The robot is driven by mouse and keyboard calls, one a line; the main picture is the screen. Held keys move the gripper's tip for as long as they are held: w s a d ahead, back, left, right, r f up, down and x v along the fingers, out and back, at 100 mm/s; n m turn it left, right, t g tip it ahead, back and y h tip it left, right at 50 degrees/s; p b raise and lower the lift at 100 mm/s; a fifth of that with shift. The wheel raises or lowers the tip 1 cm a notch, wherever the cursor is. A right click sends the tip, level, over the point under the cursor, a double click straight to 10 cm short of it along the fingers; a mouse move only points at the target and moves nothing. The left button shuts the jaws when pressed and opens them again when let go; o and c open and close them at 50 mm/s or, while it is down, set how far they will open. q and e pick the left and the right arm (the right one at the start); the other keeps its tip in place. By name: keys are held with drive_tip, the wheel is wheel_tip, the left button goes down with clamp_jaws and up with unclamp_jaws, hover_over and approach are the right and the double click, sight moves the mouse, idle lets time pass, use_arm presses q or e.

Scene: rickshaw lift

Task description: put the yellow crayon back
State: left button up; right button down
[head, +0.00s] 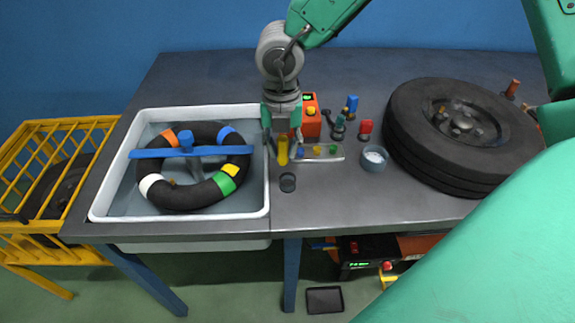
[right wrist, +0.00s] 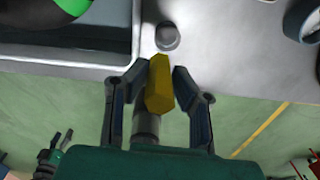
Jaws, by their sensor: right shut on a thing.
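The yellow crayon (head: 283,151) is a thick stick held roughly upright in my right gripper (head: 281,138), above the workbench beside the white basin's right edge. In the right wrist view the crayon (right wrist: 159,84) sits between the two dark fingers of my right gripper (right wrist: 160,85), which are shut on it. A small dark round cup (head: 288,182) stands on the bench a little nearer the front than the crayon; it shows as a grey round piece (right wrist: 167,36) beyond the crayon's tip.
A pale strip (head: 336,152) with small coloured pieces lies just right of the crayon. The white basin (head: 263,190) holds a black ring. Bench front is clear.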

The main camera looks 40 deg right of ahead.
sight(286, 137)
drive_tip(key=f, duration=0.2)
drive_tip(key=d+f, duration=0.1)
drive_tip(key=f, duration=0.1)
drive_tip(key=d+f, duration=0.1)
drive_tip(key=f, duration=0.1)
drive_tip(key=shift+d+f, duration=0.1)
drive_tip(key=shift+f, duration=0.15)
drive_tip(key=shift+a, duration=0.55)
drive_tip(key=c, duration=1.3)
unclamp_jaws()
drive_tip(key=shift+a+r, duration=0.15)
drive_tip(key=shift+a, duration=0.1)
drive_tip(key=shift+c, duration=0.2)
drive_tip(key=shift+d, duration=0.6)
drive_tip(key=r, duration=0.7)
drive_tip(key=a+r, duration=0.1)
drive_tip(key=r, duration=0.2)
drive_tip(key=shift+r+p, duration=0.3)
drive_tip(key=shift+p, duration=0.05)
drive_tip(key=shift+d+r, duration=0.15)
drive_tip(key=shift+r, duration=0.45)
use_arm(q)
drive_tip(key=shift+d+r, duration=0.45)
drive_tip(key=shift+d, duration=0.2)
use_arm(e)
drive_tip(key=shift+d, duration=0.35)
use_arm(q)
drive_tip(key=shift+a, duration=0.2)
use_arm(e)
drive_tip(key=shift+a, duration=0.3)
